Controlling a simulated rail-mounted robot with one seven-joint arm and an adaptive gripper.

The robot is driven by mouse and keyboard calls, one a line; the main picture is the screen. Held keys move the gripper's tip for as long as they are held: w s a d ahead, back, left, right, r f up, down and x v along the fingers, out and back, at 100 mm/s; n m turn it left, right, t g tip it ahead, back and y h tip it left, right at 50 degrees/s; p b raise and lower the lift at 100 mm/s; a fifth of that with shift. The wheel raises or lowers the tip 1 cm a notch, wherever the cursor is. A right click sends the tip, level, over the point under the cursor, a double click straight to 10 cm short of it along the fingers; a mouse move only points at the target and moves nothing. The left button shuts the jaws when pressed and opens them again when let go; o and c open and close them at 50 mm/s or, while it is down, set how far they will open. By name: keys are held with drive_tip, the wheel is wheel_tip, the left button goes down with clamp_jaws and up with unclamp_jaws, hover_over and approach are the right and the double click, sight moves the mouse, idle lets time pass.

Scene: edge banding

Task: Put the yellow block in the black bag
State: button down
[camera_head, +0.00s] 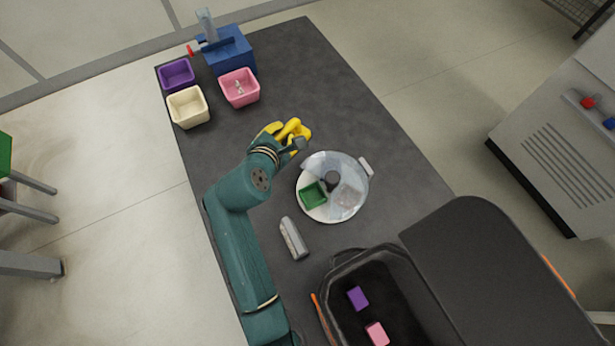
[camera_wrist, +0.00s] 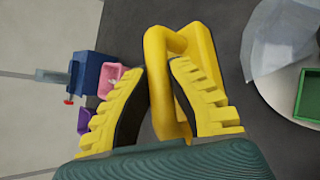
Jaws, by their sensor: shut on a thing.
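The yellow block (camera_head: 293,126) is at my gripper (camera_head: 282,136), above the dark table's middle. In the wrist view the yellow block (camera_wrist: 203,48) has a rounded, handle-like loop, which lies between the yellow fingers of my gripper (camera_wrist: 162,72). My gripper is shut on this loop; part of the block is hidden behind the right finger. The black bag (camera_head: 328,283) lies open at the bottom right of the head view, its lid (camera_head: 485,270) folded to the right. A purple block (camera_head: 358,298) and a pink block (camera_head: 376,333) lie inside the bag.
A round white plate (camera_head: 318,213) with a green tray (camera_head: 313,194) and clear pieces sits between my gripper and the bag. A grey tool (camera_head: 294,238) lies nearby. Purple (camera_head: 177,75), cream (camera_head: 188,106) and pink (camera_head: 239,87) bins and a blue box (camera_head: 232,52) stand at the far end.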

drive_tip(key=shift+w+a+f, duration=0.15)
drive_tip(key=shift+w+a, duration=0.05)
drive_tip(key=shift+w, duration=0.05)
wheel_tip(320, 180, down, 10)
drive_tip(key=b, duration=0.3)
drive_tip(key=c, duration=1.2)
unclamp_jaws()
drive_tip(key=shift+d, duration=0.1)
drive_tip(key=shift+o, duration=0.2)
drive_tip(key=shift+r, duration=0.2)
